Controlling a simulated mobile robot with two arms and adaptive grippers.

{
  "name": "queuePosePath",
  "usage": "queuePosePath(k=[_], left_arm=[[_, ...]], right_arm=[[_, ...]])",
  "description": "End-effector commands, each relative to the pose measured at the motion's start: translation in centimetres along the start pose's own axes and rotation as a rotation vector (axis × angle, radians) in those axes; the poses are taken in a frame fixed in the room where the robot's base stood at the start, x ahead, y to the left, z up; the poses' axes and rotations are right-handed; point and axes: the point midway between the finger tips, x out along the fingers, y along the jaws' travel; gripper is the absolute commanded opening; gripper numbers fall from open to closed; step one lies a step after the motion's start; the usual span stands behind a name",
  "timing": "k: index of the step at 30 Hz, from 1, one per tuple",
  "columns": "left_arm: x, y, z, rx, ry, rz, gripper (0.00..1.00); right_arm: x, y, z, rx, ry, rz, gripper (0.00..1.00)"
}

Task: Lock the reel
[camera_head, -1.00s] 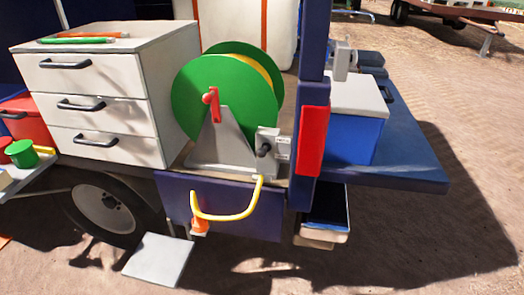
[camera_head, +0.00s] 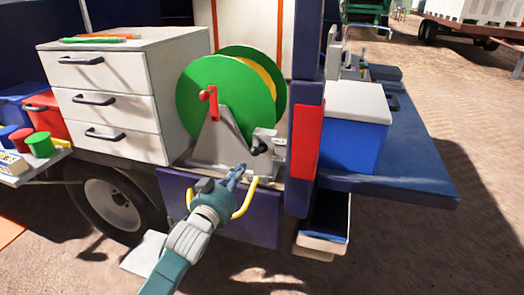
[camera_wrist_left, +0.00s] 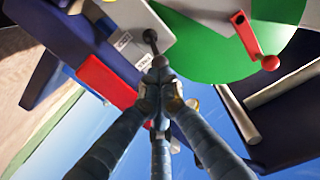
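The reel (camera_head: 225,95) has green side discs, a yellow middle and a red crank (camera_head: 210,98). It stands on a grey bracket (camera_head: 215,145) on the vehicle bed. A small grey lock box with a black lever (camera_head: 258,150) is at the bracket's right; the lever also shows in the left wrist view (camera_wrist_left: 152,42). My left gripper (camera_head: 239,170) points at the lever from the lower left. In the left wrist view its fingertips (camera_wrist_left: 160,88) are drawn together, in line with the lever's end. I cannot tell whether they touch it. My right gripper is not in view.
A white drawer cabinet (camera_head: 105,85) stands left of the reel. A blue post with a red panel (camera_head: 306,142) is close on the right, with a blue cooler (camera_head: 355,140) beyond. A yellow curved handle (camera_head: 246,198) hangs below, partly behind my gripper.

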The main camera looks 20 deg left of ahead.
Motion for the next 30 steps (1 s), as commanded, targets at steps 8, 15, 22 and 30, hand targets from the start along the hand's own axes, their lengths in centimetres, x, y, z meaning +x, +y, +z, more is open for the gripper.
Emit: queuePosePath(k=[8,15,22,30], left_arm=[[-1.0,-0.5,-7.2,0.008,0.126,-0.003,0.0],[-1.0,-0.5,-7.4,0.008,0.128,-0.003,0.0],[0.0,-0.5,-7.6,0.008,0.128,-0.004,0.0],[5.1,-0.6,-8.4,0.008,0.127,-0.004,0.0]], right_arm=[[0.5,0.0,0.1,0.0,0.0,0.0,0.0],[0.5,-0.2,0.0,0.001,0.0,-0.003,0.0],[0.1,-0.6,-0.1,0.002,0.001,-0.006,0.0],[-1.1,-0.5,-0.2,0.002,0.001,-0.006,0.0]])
